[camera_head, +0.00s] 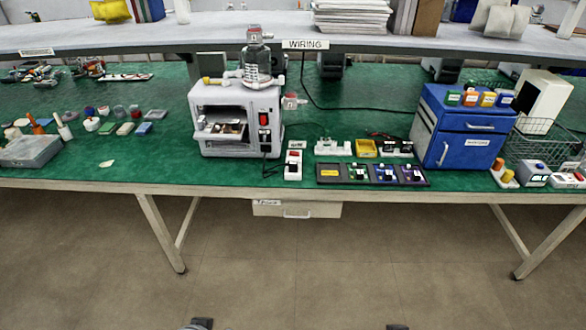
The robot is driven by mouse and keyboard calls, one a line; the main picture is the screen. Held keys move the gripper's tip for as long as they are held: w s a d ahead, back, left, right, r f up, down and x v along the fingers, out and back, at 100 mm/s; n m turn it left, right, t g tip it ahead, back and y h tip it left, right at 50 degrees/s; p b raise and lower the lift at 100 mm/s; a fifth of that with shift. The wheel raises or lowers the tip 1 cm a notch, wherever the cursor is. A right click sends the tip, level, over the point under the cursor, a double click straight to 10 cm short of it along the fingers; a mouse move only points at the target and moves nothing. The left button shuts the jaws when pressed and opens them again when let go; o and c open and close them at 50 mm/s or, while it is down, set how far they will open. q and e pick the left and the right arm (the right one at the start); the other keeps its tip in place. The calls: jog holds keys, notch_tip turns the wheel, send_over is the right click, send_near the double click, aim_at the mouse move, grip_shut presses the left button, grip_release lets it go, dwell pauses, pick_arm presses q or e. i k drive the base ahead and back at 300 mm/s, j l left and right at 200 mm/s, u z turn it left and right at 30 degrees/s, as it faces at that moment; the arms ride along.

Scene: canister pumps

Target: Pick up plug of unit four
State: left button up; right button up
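A dark tray (322,184) on the green bench holds a row of units with yellow, green, blue and purple faces. The rightmost is the purple unit (412,174), with a small dark piece on it. The labels are too small to read, so I cannot tell which is unit four or identify its plug. Only dark tips of what appear to be my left gripper (201,323) and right gripper (397,327) show at the bottom edge, over the floor. Both are far from the tray, and their opening is not visible.
A white machine (238,115) stands left of the tray, with a white switch box (293,165) between. A blue cabinet (465,125) stands right, carrying several coloured blocks. White connectors (333,147) and a yellow bin (365,148) sit behind the tray. A shelf (400,43) overhangs the back.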

aim_at(292, 164)
jog(key=i+j, duration=0.2)
jog(key=i, duration=0.25)
jog(key=i+j, duration=0.2)
jog(key=i, duration=0.25)
jog(key=i+j, duration=0.2)
jog(key=i, duration=0.25)
jog(key=i+j, duration=0.25)
jog(key=i, duration=0.2)
jog(key=l+z, duration=0.05)
